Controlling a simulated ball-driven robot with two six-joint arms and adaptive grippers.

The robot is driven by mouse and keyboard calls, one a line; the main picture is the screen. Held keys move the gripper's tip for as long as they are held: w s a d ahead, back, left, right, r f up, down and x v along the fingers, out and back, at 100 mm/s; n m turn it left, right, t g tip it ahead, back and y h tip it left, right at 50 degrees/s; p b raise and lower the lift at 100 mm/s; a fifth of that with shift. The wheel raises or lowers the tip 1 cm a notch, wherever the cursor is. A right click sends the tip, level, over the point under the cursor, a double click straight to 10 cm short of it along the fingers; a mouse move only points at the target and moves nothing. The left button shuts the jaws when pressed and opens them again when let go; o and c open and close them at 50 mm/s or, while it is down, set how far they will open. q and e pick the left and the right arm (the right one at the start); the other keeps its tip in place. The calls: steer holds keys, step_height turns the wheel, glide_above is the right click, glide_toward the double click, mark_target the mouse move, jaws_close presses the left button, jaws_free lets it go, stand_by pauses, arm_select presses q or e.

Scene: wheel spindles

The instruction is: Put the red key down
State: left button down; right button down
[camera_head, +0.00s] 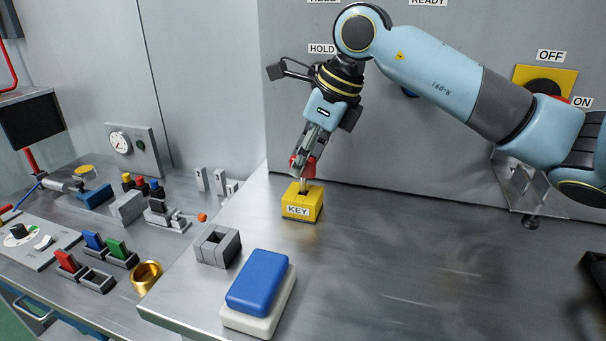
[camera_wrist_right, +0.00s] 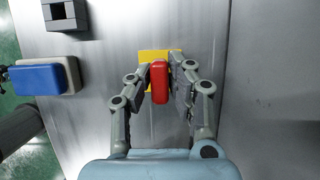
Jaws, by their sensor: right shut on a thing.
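The red key (camera_head: 309,167) is in my right gripper (camera_head: 304,160), directly above the yellow block labelled KEY (camera_head: 299,210). Its metal shaft points down at the slot in the block's top; how far it is in the slot I cannot tell. In the right wrist view the red key (camera_wrist_right: 159,82) lies between the two fingers of my right gripper (camera_wrist_right: 160,84), and the yellow block (camera_wrist_right: 149,57) shows behind it. The right gripper is shut on the key's red head.
A blue-topped white box (camera_head: 257,284) and a grey open block (camera_head: 217,246) stand left of the yellow block. A brass ring (camera_head: 146,277) and several coloured switches lie further left. A grey panel wall (camera_head: 420,130) rises behind.

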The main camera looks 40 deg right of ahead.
mark_target(303, 176)
step_height(303, 176, down, 3)
steer(key=shift+s+r, duration=0.1)
steer(key=shift+r, duration=0.1)
steer(key=shift+f, duration=0.25)
steer(key=c, duration=1.2)
jaws_free()
steer(key=shift+r, duration=0.15)
steer(key=shift+p+v, duration=1.45)
steer(key=shift+v, duration=4.55)
